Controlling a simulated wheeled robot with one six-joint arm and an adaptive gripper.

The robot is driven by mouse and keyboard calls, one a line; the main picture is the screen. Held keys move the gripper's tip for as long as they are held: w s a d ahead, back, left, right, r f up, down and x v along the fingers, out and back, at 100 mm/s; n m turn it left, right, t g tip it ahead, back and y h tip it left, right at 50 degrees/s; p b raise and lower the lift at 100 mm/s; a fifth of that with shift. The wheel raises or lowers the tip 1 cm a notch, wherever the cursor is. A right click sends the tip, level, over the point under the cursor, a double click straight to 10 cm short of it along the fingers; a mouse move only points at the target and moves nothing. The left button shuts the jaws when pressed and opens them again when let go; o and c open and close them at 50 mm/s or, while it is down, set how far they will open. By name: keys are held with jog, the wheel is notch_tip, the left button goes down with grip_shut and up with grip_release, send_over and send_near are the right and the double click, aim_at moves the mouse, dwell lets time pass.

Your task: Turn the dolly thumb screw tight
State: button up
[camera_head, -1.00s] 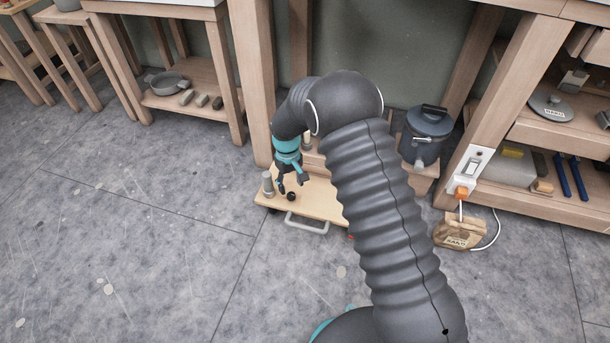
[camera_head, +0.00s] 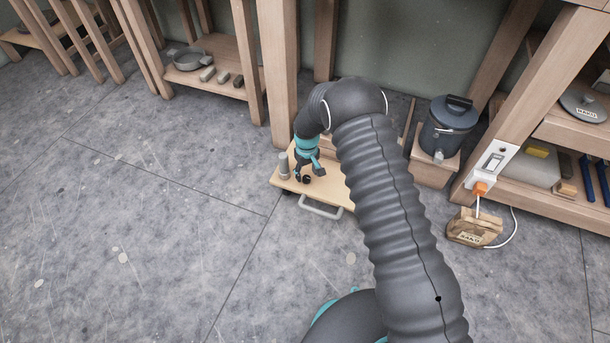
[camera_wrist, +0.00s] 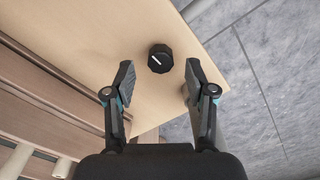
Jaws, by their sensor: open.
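The dolly (camera_head: 343,190) is a low board of light wood with a grey handle at its front, standing on the floor. The thumb screw (camera_wrist: 160,58) is a black knob with a white line on top, on the board near its edge in the wrist view. It also shows as a small black spot in the head view (camera_head: 306,180). My gripper (camera_wrist: 157,77) is open, with one finger to each side of the knob and a gap on both sides. In the head view my gripper (camera_head: 308,176) is just above the board. My arm hides the dolly's right part.
A grey cylinder (camera_head: 284,165) stands on the board's left corner, close to my gripper. A dark lidded pot (camera_head: 447,127) stands on a wooden block at right. Wooden table legs rise behind. Floor at left is clear.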

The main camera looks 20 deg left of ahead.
jog(key=shift+f, duration=1.05)
jog(key=shift+a, duration=0.15)
grip_shut()
